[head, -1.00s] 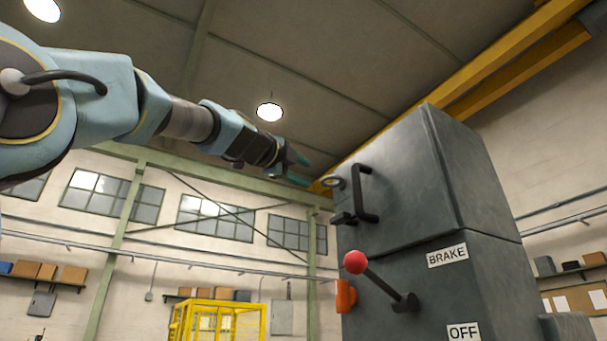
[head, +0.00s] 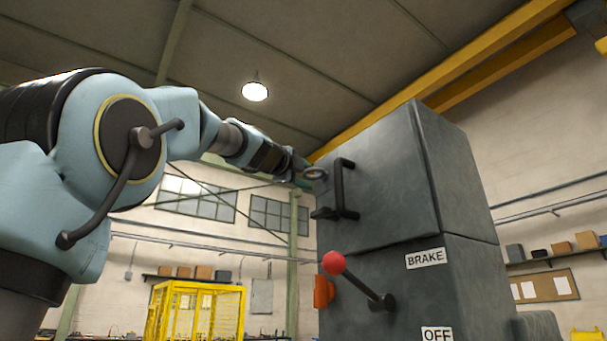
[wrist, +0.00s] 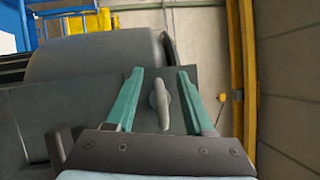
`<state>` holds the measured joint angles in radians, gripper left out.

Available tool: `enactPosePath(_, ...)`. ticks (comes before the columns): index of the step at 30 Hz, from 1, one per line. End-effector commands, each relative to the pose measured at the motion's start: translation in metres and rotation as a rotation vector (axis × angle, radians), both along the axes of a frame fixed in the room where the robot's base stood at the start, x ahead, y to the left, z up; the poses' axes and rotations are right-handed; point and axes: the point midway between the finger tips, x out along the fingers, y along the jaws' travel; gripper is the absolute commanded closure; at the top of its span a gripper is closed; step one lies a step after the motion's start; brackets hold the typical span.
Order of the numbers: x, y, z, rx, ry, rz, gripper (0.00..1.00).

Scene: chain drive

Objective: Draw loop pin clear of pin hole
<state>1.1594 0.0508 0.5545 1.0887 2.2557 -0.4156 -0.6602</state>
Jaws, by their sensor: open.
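The loop pin (head: 314,173) shows in the head view as a pale grey ring at the upper left edge of the dark grey cabinet. In the wrist view the loop pin (wrist: 160,106) is seen nearly edge-on, between the two teal fingers. My gripper (head: 302,169) is right beside the ring in the head view. In the wrist view my gripper (wrist: 159,76) is open, with a visible gap on both sides of the loop. The pin's shank and the pin hole are hidden.
A black handle (head: 344,190) stands out from the cabinet (head: 378,190) just right of the ring, with a dark block (head: 324,213) below. A red-knobbed brake lever (head: 357,282) sits lower. A yellow cage (head: 195,310) stands far behind.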

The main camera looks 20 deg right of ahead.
Motion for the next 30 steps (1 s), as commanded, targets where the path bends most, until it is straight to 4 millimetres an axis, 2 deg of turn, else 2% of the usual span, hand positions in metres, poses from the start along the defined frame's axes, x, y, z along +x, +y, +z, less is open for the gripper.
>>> enactPosePath(3, -0.0001, 0.0002, -0.0001, 0.000, 0.000, 0.000, 0.48)
enactPosePath(17, -0.0003, 0.0000, -0.0002, 0.000, 0.000, 0.000, 1.00)
enactPosePath(30, 0.0003, -0.0002, -0.0014, 0.002, 0.001, 0.000, 1.00)
